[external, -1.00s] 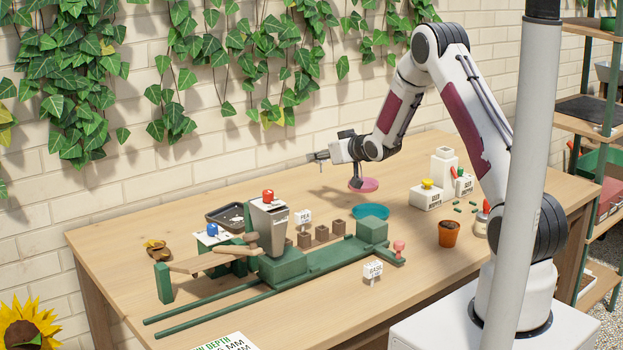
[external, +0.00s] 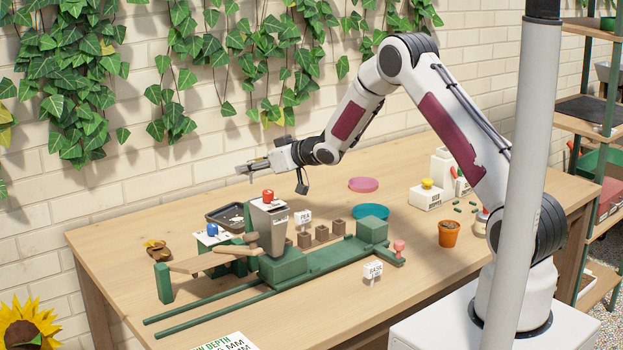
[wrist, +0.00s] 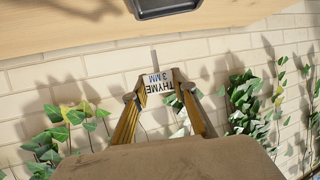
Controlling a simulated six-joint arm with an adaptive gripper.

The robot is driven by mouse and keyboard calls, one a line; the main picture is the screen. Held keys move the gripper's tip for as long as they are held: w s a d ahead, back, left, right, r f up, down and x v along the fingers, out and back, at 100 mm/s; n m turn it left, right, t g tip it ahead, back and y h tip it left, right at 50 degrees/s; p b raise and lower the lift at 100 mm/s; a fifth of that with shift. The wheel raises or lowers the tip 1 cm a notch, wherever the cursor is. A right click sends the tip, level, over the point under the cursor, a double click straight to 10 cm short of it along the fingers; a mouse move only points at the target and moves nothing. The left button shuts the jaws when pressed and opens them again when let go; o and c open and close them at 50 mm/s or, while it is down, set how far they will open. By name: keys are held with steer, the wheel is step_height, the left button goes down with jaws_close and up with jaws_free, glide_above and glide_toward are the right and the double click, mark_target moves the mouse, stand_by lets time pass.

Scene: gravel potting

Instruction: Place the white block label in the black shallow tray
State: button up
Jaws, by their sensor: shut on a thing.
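My gripper (external: 246,170) is shut on a white block label (wrist: 157,82) that reads "THYME 3 MM". In the wrist view my gripper (wrist: 158,92) has one fingertip on each side of the label. The black shallow tray (external: 211,221) lies on the table at the back left. My gripper is above the table, higher than the tray and slightly to its right in the external view. Part of the tray (wrist: 165,13) shows at the top edge of the wrist view. Something small and whitish lies in the tray, too small to identify.
A grey hopper with a red knob (external: 268,195) stands on the green rail fixture (external: 300,265) just in front of my gripper. A "PEA" label (external: 305,217), a "BASIL" label (external: 373,269) and small brown pots stand nearby. A pink disc (external: 364,184) and teal dish (external: 370,211) lie right.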

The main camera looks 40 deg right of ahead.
steer(key=shift+n+y, duration=0.5)
steer(key=a, duration=0.3)
steer(key=w+a+r, duration=0.1)
steer(key=shift+w+a, duration=0.1)
steer(key=shift+a, duration=0.2)
steer(key=shift+f, duration=0.1)
glide_above(235, 221)
steer(key=shift+w+f, duration=0.15)
steer(key=shift+f, duration=2.95)
steer(key=shift+f, duration=1.85)
steer(key=shift+f, duration=0.1)
